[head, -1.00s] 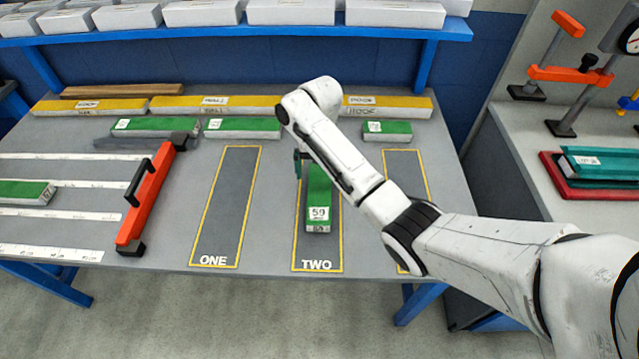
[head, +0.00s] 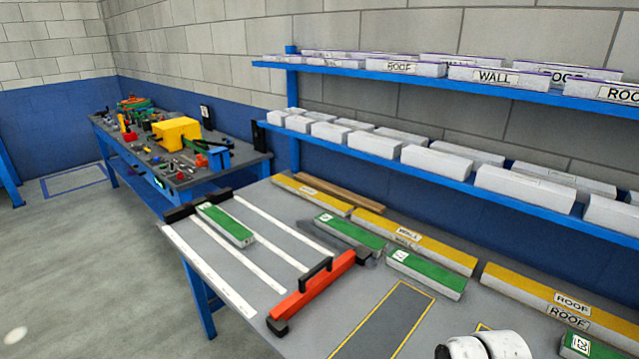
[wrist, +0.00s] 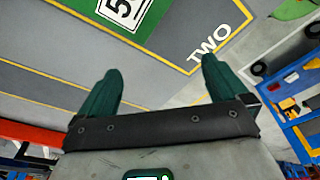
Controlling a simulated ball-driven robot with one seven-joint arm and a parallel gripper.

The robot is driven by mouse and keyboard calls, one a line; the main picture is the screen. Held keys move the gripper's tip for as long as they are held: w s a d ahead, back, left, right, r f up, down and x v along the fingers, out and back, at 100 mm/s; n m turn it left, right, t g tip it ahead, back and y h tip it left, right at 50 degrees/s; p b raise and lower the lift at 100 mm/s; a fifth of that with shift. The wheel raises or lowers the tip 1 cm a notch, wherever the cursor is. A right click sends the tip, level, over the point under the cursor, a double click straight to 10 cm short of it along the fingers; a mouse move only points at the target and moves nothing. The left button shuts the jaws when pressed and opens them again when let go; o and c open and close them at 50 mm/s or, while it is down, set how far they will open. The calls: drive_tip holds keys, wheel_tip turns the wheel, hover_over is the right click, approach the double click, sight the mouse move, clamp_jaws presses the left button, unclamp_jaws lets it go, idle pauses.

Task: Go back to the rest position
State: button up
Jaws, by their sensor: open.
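My gripper (wrist: 162,68) is open in the wrist view, its two dark green fingers spread apart with nothing between them. Beyond the fingertips, a green panel (wrist: 98,4) with a white number label is partly cut off by the top edge. It lies in the yellow-outlined zone marked TWO (wrist: 188,68). The fingers look clear of the panel. In the head view only a white piece of my arm shows at the bottom edge; my gripper and the labelled panel are outside that view.
The grey table (head: 345,290) carries a red-orange clamp bar (head: 312,292), green panels (head: 427,272) and yellow-topped panels (head: 415,240). Blue shelves (head: 440,172) with white panels stand behind. A second bench (head: 180,180) with tools is at the left. Open floor (head: 80,260) lies at the left front.

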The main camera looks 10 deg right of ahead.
drive_tip(key=s+a+m, duration=0.1)
drive_tip(key=s, duration=0.1)
drive_tip(key=s+a+f+m, duration=0.1)
drive_tip(key=m, duration=0.1)
drive_tip(key=s+a+m, duration=0.1)
drive_tip(key=s, duration=0.1)
drive_tip(key=shift+s+a+f, duration=0.3)
drive_tip(key=shift+f, duration=0.05)
drive_tip(key=s+d+r+m+h, duration=0.1)
drive_tip(key=s+m+h, duration=0.1)
drive_tip(key=s+m, duration=1.1)
drive_tip(key=s, duration=0.2)
drive_tip(key=shift+s+r+t, duration=0.3)
drive_tip(key=shift+s+r, duration=0.1)
